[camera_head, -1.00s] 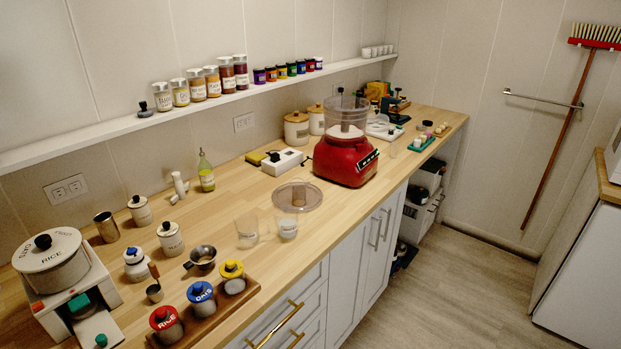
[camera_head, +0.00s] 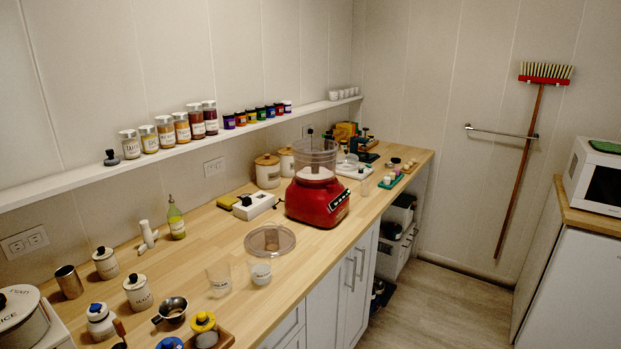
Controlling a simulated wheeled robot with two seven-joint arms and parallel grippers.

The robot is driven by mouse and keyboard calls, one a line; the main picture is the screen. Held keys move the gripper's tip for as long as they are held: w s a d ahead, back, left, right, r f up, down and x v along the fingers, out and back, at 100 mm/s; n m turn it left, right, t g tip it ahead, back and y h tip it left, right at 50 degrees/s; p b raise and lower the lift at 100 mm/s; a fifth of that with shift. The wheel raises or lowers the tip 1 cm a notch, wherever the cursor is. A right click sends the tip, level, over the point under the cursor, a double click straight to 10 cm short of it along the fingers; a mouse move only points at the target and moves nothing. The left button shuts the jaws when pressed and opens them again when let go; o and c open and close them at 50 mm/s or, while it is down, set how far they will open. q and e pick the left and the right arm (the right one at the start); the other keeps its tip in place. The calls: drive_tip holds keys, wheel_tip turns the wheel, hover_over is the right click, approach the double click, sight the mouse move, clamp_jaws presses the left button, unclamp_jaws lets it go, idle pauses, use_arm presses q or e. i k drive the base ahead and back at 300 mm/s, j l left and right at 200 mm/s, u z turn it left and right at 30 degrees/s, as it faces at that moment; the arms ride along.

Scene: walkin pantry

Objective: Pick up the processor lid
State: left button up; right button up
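The processor lid (camera_head: 270,239) is a clear round disc with a raised part at its middle. It lies flat on the wooden counter, in front and to the left of the red food processor (camera_head: 318,200). The processor has a clear bowl (camera_head: 315,160) on top. Neither of my grippers shows in the head view, so their state is hidden.
Two clear measuring cups (camera_head: 219,278) (camera_head: 261,271) stand close in front of the lid. Jars and a metal pot (camera_head: 172,309) crowd the left counter (camera_head: 235,300). The floor (camera_head: 440,310) at right is open.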

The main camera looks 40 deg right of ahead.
sight(274, 239)
drive_tip(key=i+l+u, duration=0.1)
drive_tip(key=l, duration=0.35)
drive_tip(key=i+l, duration=0.15)
drive_tip(key=l, duration=0.3)
drive_tip(key=i+l+u, duration=0.15)
drive_tip(key=l, duration=0.25)
drive_tip(key=l+u, duration=0.1)
drive_tip(key=l, duration=0.35)
